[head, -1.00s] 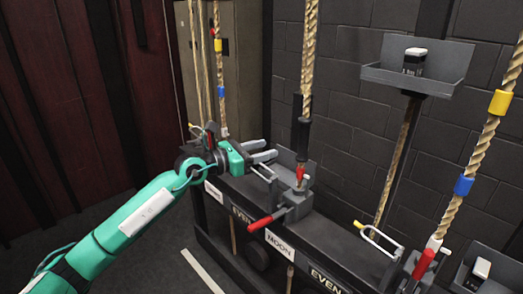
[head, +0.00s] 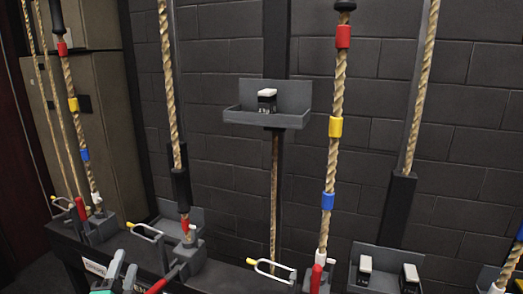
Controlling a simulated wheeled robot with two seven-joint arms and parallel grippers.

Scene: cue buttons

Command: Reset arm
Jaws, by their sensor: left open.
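My left gripper (head: 125,262) shows at the bottom left. Its two grey fingers point up and are apart, with nothing visible between them. It is just left of a lock block with a red handle (head: 163,280) on the dark rail. Most of the left arm is below the picture edge. My right gripper is out of view. A black cue button with a white top (head: 267,100) sits on the grey wall shelf (head: 240,116). Two similar buttons (head: 364,268) (head: 409,276) stand in a grey tray at the lower right.
Ropes with red, yellow and blue bands (head: 335,126) rise from lock blocks along the rail. Wire loops with yellow tips (head: 272,268) stick out from it. A dark block wall (head: 400,60) stands behind. A tan cabinet (head: 108,140) is at the left.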

